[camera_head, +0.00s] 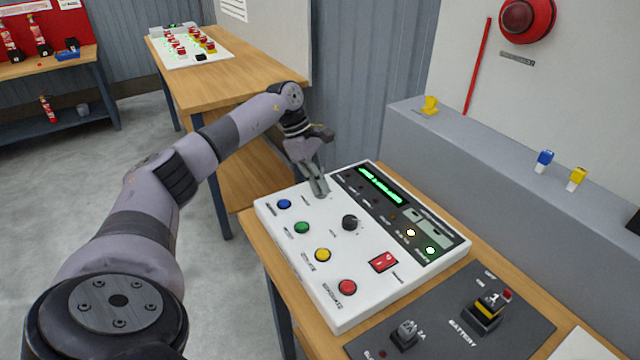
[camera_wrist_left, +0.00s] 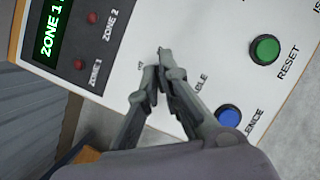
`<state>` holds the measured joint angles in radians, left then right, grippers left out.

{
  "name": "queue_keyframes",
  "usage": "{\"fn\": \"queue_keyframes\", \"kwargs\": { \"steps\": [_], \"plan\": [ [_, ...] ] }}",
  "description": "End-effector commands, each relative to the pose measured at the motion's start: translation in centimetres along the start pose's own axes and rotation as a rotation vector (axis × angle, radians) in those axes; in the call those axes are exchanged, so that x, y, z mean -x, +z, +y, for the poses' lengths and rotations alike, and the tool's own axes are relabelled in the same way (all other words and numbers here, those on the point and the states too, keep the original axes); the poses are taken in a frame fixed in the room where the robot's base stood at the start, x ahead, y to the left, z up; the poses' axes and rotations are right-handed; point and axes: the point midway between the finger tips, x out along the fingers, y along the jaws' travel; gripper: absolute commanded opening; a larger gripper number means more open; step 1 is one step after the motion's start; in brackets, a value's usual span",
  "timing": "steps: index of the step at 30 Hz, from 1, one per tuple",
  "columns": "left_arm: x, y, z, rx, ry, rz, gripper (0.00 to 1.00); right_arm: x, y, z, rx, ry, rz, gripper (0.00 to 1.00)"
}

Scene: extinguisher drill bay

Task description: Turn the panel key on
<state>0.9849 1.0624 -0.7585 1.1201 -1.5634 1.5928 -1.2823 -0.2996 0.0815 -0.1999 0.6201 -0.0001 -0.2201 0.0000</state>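The white control panel (camera_head: 310,235) lies on a wooden bench. My left gripper (camera_head: 319,186) reaches down to the panel's far left corner, with its fingers close together at the panel face. In the left wrist view, my left gripper (camera_wrist_left: 160,70) is closed in around the panel key spot, beside a label ending in "ABLE". The key is mostly hidden between the fingertips; a small grey tip (camera_wrist_left: 161,50) shows just beyond them. Its turned position cannot be read. My right gripper is not in view.
Near the gripper are the blue button (camera_head: 284,204), green button (camera_head: 302,228) and black knob (camera_head: 350,222). A green display (camera_head: 380,184) is lit. A dark battery plate (camera_head: 450,325) lies at the front right. A grey ledge (camera_head: 480,150) runs behind.

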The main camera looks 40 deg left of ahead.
Motion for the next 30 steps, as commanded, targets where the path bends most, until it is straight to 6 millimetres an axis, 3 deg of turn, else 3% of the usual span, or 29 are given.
{"fn": "queue_keyframes", "kwargs": {
  "steps": [23, 30],
  "plan": [
    [0.14, 0.01, 0.13, -0.106, -0.039, 0.001, 0.00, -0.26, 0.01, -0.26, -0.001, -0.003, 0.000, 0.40],
    [0.10, 0.00, 0.10, -0.105, -0.040, 0.001, 0.19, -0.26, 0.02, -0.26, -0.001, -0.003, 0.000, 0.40]
  ]
}}
